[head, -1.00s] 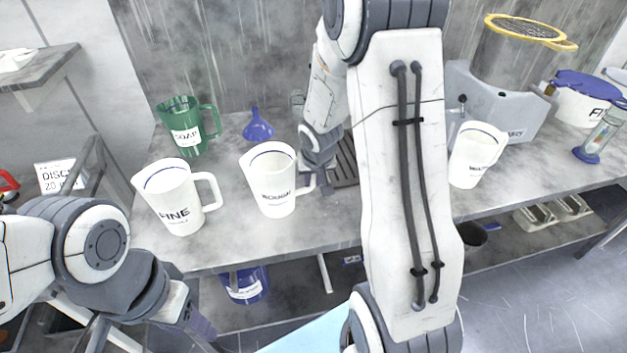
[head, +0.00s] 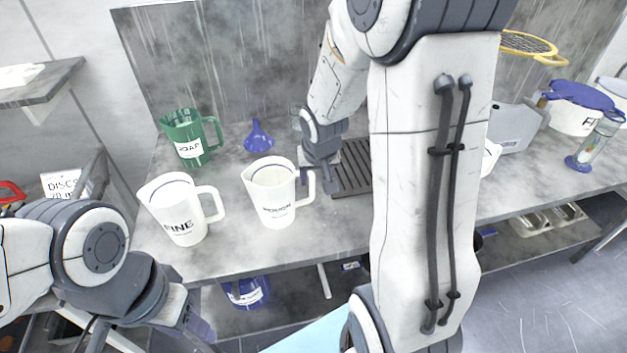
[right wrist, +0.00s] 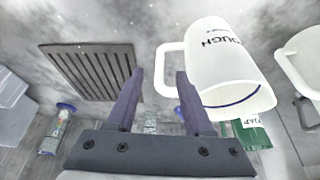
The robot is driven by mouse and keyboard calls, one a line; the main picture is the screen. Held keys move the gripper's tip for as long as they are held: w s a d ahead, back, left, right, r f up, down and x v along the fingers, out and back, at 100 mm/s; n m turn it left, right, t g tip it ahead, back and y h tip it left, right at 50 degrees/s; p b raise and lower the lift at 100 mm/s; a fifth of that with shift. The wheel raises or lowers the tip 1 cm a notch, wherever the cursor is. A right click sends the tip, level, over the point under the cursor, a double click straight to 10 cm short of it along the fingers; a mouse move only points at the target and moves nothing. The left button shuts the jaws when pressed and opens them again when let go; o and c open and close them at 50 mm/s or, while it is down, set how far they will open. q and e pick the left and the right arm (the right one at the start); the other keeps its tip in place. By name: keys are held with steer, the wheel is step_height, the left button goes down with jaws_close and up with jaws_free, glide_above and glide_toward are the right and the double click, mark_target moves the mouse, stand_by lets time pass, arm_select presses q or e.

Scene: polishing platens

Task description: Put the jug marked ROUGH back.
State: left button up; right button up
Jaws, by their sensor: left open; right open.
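The white jug marked ROUGH (head: 272,200) stands upright on the grey bench, its handle toward the right. In the right wrist view the ROUGH jug (right wrist: 228,70) appears upside down, with its handle close to my fingertips. My right gripper (head: 309,178) is open at the handle side of the jug. Its two purple fingers show in the right wrist view (right wrist: 160,78), with part of the handle between or just beyond the tips; I cannot tell which. My left gripper (head: 200,328) is low at the front left, in front of the bench, away from the jugs.
A white FINE jug (head: 180,212) stands left of the ROUGH jug. Behind are a green SOAP jug (head: 188,140) and a blue funnel (head: 258,136). A dark slotted tray (head: 356,170) lies to the right. My right arm hides much of the bench's middle.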

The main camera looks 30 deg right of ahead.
steer(key=s+a+r+n+g+y, duration=0.1)
steer(key=s+a+r+n, duration=0.15)
steer(key=a, duration=0.45)
steer(key=s+a+r+n+y, duration=0.1)
steer(key=s+a+r+n, duration=0.1)
steer(key=s+a, duration=0.3)
steer(key=s+a+r+n+g, duration=0.1)
steer(key=s+a+n, duration=0.2)
steer(key=s+a, duration=0.2)
steer(key=s+a+r+n+g, duration=0.1)
steer(key=s+a+n, duration=0.3)
steer(key=s, duration=0.6)
steer(key=shift+s+a+g+y, duration=0.25)
steer(key=shift+a+g, duration=0.35)
steer(key=shift+a, duration=0.45)
steer(key=shift+w, duration=0.1)
